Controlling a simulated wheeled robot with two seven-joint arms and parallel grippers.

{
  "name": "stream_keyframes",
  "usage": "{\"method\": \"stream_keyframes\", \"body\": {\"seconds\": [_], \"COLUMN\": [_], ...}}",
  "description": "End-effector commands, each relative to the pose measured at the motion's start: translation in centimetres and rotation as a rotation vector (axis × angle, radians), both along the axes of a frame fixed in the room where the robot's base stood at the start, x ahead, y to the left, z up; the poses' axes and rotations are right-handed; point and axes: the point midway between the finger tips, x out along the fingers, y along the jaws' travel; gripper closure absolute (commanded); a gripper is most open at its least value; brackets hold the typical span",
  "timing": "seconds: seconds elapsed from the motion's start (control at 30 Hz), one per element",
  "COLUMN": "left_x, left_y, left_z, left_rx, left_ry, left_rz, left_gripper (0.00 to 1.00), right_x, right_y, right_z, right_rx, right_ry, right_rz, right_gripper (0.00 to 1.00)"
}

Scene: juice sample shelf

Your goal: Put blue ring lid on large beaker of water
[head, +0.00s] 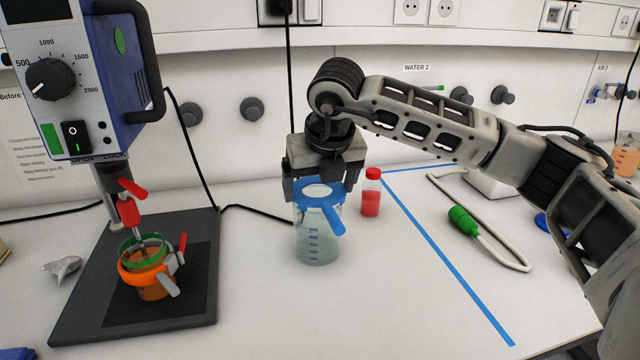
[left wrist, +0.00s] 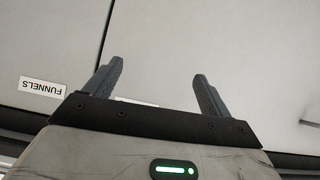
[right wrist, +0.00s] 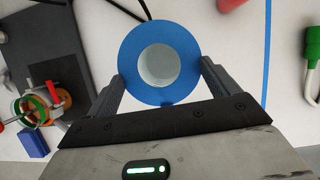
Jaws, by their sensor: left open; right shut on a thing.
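The large beaker (head: 318,247) stands upright on the bench, with clear liquid and blue markings on its wall. The blue ring lid (head: 320,191) is at the beaker's mouth; I cannot tell whether it rests on the rim or is just above. A blue strip slants down the beaker's front right. My right gripper (head: 320,186) is shut on the lid from above. In the right wrist view the lid (right wrist: 133,50) is a flat ring between the fingers, with a pale opening in the middle. My left gripper (left wrist: 158,70) is open and empty, facing pale panels with a FUNNELS label.
A stirrer machine (head: 70,80) and its dark base plate (head: 195,290) stand left, with an orange-ringed beaker (head: 155,288). A red-liquid bottle (head: 371,195) is close behind right. Blue tape (head: 445,265) and a green-gripped tool (head: 464,221) lie right. Bench in front is clear.

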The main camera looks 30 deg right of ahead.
Motion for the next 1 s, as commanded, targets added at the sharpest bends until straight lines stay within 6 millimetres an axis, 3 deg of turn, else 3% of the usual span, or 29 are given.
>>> {"method": "stream_keyframes", "body": {"seconds": [1.0], "left_x": [0.48], "left_y": [-0.02], "left_z": [-0.98], "left_rx": [0.001], "left_ry": [-0.011], "left_rz": [-0.001], "left_gripper": [0.17], "right_x": [0.03], "right_y": [0.01], "right_z": [-0.66], "right_rx": [0.001], "right_ry": [0.0], "right_rz": [0.0], "right_gripper": [0.36]}}
